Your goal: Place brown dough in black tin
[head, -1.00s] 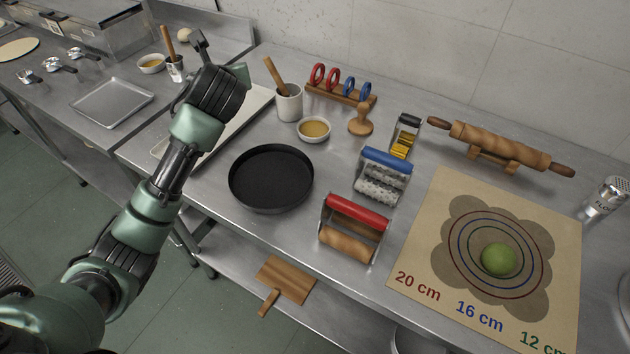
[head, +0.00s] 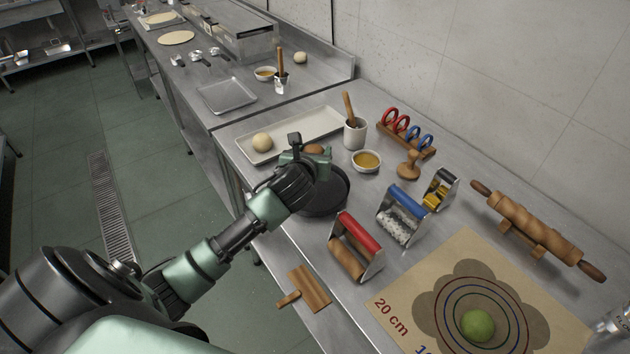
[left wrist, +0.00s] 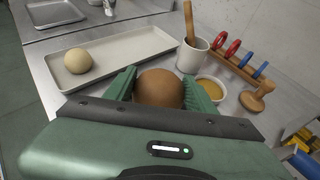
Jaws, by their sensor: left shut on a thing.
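My left gripper (head: 306,152) is shut on the brown dough (head: 314,149), a round brown ball. In the left wrist view the brown dough (left wrist: 159,88) sits between the two green fingers of my left gripper (left wrist: 163,86). The black tin (head: 335,202) is a round dark pan on the steel counter. My left gripper and forearm hide part of it in the head view. The gripper is over the tin's far left side, and the dough appears above the tin, though its exact height is hard to tell. My right gripper is not in view.
A pale dough ball (head: 262,142) lies on the long tray (head: 322,126) behind the gripper. An oil bowl (head: 366,161), a brush cup (head: 355,133) and the red-handled roller (head: 356,246) stand close to the tin. A mat (head: 418,292) with green dough (head: 478,325) lies at front right.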

